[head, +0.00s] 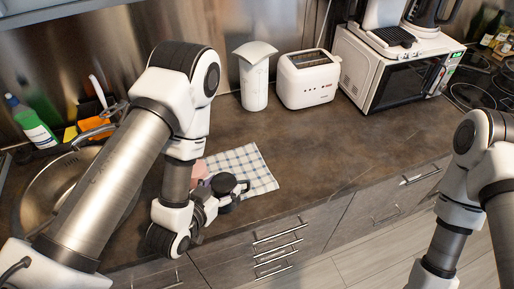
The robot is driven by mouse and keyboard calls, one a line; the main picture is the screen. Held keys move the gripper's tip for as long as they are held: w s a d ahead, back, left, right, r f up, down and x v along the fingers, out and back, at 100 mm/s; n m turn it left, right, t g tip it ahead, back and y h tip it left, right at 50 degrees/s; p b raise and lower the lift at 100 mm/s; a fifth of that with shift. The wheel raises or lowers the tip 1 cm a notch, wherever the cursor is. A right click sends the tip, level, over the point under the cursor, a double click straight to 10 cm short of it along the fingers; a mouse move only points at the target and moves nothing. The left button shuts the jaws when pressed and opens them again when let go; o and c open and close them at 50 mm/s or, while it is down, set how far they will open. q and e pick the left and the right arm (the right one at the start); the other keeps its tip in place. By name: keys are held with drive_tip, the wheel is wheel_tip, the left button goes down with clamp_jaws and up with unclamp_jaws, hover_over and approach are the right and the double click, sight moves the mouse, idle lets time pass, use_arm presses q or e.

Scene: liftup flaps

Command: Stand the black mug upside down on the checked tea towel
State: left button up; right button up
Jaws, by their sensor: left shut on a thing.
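The checked tea towel (250,167) is white with dark blue lines and lies flat on the counter, to the right of the sink. The black mug (225,184) is at the towel's near left part, as seen in the head view. My left gripper (222,192) is shut on the mug. The gripper and wrist cover part of it, so I cannot tell which way its opening faces or whether it touches the towel. My right arm comes in at the right, but its gripper is out of view.
A pinkish object (199,169) sits beside the towel, partly behind my left wrist. The sink (38,195) is at the left with a green bottle (32,122). A white canister (254,88), toaster (308,80) and microwave (385,75) stand at the back. The counter right of the towel is clear.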

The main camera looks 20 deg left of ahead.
use_arm(q)
drive_tip(key=shift+b+x, duration=0.95)
drive_tip(key=shift+b, duration=0.05)
drive_tip(key=b, duration=0.6)
drive_tip(key=shift+w+a+r, duration=0.15)
drive_tip(key=shift+w+a, duration=0.05)
drive_tip(key=shift+a, duration=0.05)
drive_tip(key=p+x, duration=0.1)
drive_tip(key=x, duration=0.3)
drive_tip(key=p+x, duration=0.1)
drive_tip(key=x, duration=0.3)
drive_tip(key=r+p+x, duration=0.1)
drive_tip(key=x, duration=0.3)
drive_tip(key=shift+w+a+p, duration=0.35)
drive_tip(key=shift+w+a, duration=0.05)
drive_tip(key=shift+w, duration=0.05)
drive_tip(key=shift+f, duration=0.15)
drive_tip(key=shift+s+a, duration=0.1)
use_arm(e)
drive_tip(key=f, duration=0.1)
drive_tip(key=s+f, duration=0.1)
drive_tip(key=f, duration=0.2)
drive_tip(key=shift+s+a+f, duration=0.15)
drive_tip(key=shift+s+f, duration=0.1)
drive_tip(key=shift+f, duration=0.15)
